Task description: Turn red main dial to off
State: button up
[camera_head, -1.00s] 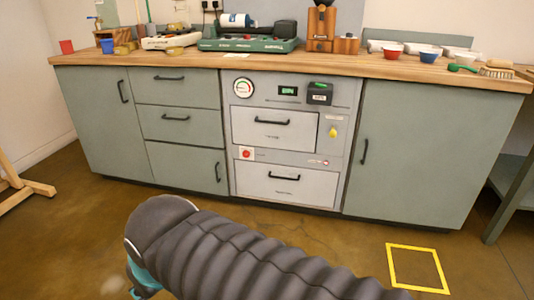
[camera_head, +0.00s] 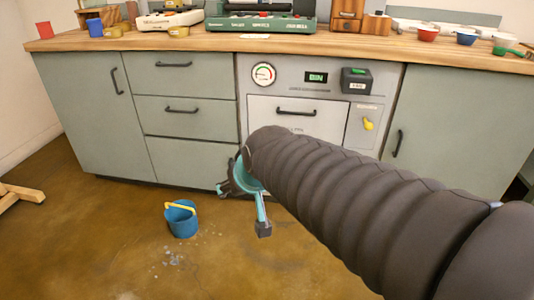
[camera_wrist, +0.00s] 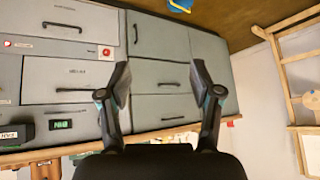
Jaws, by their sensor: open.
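The red main dial (camera_wrist: 106,51) is a small round red knob on a pale plate. In the wrist view, which is upside down, it sits on the grey cabinet panel between two drawers, up and left of my left finger. In the head view my arm hides it. My gripper (camera_wrist: 160,78) is open and empty, with its fingers apart in front of the green cabinet drawers. In the head view my gripper (camera_head: 243,208) is low in front of the cabinet. No contact with the dial shows.
The grey panel also carries a gauge (camera_head: 263,74), a lit display (camera_head: 316,77), a black box with a green top (camera_head: 356,80) and a yellow knob (camera_head: 368,124). A blue bucket (camera_head: 182,220) stands on the floor left of my gripper. Drawer handles stick out.

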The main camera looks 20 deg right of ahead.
jog(key=w+d+f+m+t+h+b, duration=0.1)
jog(key=w+d+f+t, duration=0.15)
jog(key=w, duration=0.75)
jog(key=w+d+f+m+t+h+b, duration=0.15)
jog(key=w+f, duration=0.25)
jog(key=w, duration=0.5)
jog(key=w+d+f+m+t+b, duration=0.1)
jog(key=w+d+f+b, duration=0.15)
jog(key=w, duration=0.75)
jog(key=w+d+f+m+t+h+b, duration=0.1)
jog(key=w+d+f+m+h, duration=0.2)
jog(key=f, duration=0.4)
jog(key=w+d+f+h+b, duration=0.1)
jog(key=w+d+f+h, duration=0.15)
jog(key=d+f, duration=0.4)
jog(key=w+d+f+m+t+h, duration=0.1)
jog(key=w+d+f+m+h, duration=0.2)
jog(key=f, duration=0.4)
jog(key=w+d+n+b, duration=0.1)
jog(key=w+d, duration=0.7)
jog(key=w, duration=0.4)
jog(key=shift+y, duration=0.3)
jog(key=shift+n, duration=0.25)
jog(key=c, duration=1.1)
